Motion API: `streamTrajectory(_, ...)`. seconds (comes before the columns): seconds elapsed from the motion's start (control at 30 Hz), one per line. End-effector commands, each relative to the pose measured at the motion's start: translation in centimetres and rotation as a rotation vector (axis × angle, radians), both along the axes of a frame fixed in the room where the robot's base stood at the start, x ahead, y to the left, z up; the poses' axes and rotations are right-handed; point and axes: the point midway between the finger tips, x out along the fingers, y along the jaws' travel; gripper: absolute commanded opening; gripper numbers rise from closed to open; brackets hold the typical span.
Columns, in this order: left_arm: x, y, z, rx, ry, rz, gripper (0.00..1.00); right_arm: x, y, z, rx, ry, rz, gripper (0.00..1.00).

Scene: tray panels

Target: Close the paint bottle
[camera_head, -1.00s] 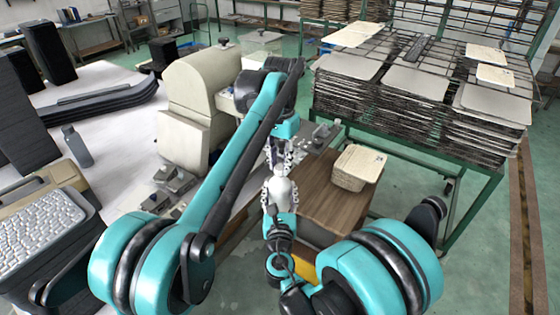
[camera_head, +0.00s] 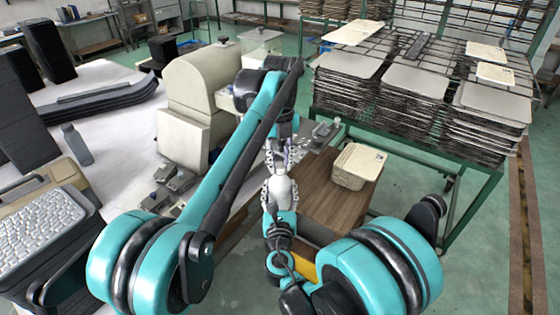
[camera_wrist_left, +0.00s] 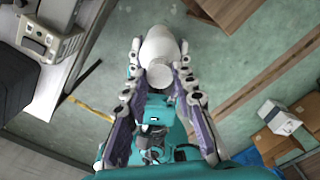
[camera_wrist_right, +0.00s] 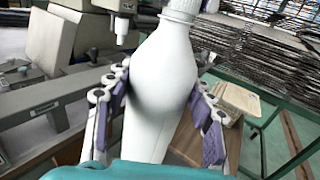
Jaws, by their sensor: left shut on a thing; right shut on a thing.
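The white paint bottle (camera_head: 281,189) stands upright in the middle of the head view. My right gripper (camera_wrist_right: 160,100) is shut around its rounded body, with one finger on each side. The white cap (camera_wrist_right: 184,6) sits at the bottle's neck, at the top edge of the right wrist view. My left gripper (camera_head: 280,150) comes down from above and is shut at the bottle's top. In the left wrist view the bottle body (camera_wrist_left: 158,42) and the round cap end (camera_wrist_left: 162,74) lie between the left fingers. The exact finger contact on the cap is partly hidden.
A brown wooden box (camera_head: 336,201) with a stack of pale panels (camera_head: 358,166) stands just right of the bottle. A beige machine (camera_head: 195,90) is at the left. A green rack of trays (camera_head: 420,115) is at the back right.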

Motion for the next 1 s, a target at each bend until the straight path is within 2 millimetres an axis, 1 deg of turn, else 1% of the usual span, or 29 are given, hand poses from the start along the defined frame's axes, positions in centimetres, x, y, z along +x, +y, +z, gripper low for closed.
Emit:
streamTrajectory(0.03,0.1,0.1,0.0,0.000,-0.003,-0.074,0.17,0.0,0.0,0.0,0.000,0.000,0.000,0.00)
streamTrajectory(0.1,0.1,0.1,0.0,0.000,-0.003,-0.159,0.17,0.0,0.0,0.0,0.000,0.000,0.000,0.00)
streamTrajectory(0.2,0.1,0.1,0.0,0.000,-0.003,-0.222,0.17,0.0,0.0,0.0,0.000,0.000,0.000,0.00)
streamTrajectory(0.5,0.1,0.1,0.0,-0.001,-0.003,-0.234,0.17,0.0,0.0,0.0,0.000,0.000,-0.001,0.00)
streamTrajectory(0.53,0.1,0.1,0.0,-0.001,-0.003,-0.234,0.34,0.0,0.0,0.0,0.000,0.000,-0.001,0.00)
streamTrajectory(0.57,0.1,0.1,0.0,-0.001,-0.003,-0.233,0.42,0.0,0.0,0.0,0.000,0.000,-0.001,0.00)
streamTrajectory(0.6,0.1,0.1,0.0,-0.001,-0.002,-0.233,0.47,0.0,0.0,0.0,0.000,0.000,0.000,0.00)
streamTrajectory(0.87,0.0,0.1,0.0,-0.001,-0.001,-0.233,0.47,0.0,0.0,0.0,0.000,0.000,0.000,0.00)
streamTrajectory(0.93,0.1,0.0,0.4,-0.001,-0.001,-0.232,0.47,0.0,0.0,0.0,-0.001,0.000,0.000,0.00)
streamTrajectory(1.0,0.1,0.0,1.2,-0.001,-0.001,-0.232,0.47,0.0,0.0,0.0,-0.001,0.000,0.000,0.00)
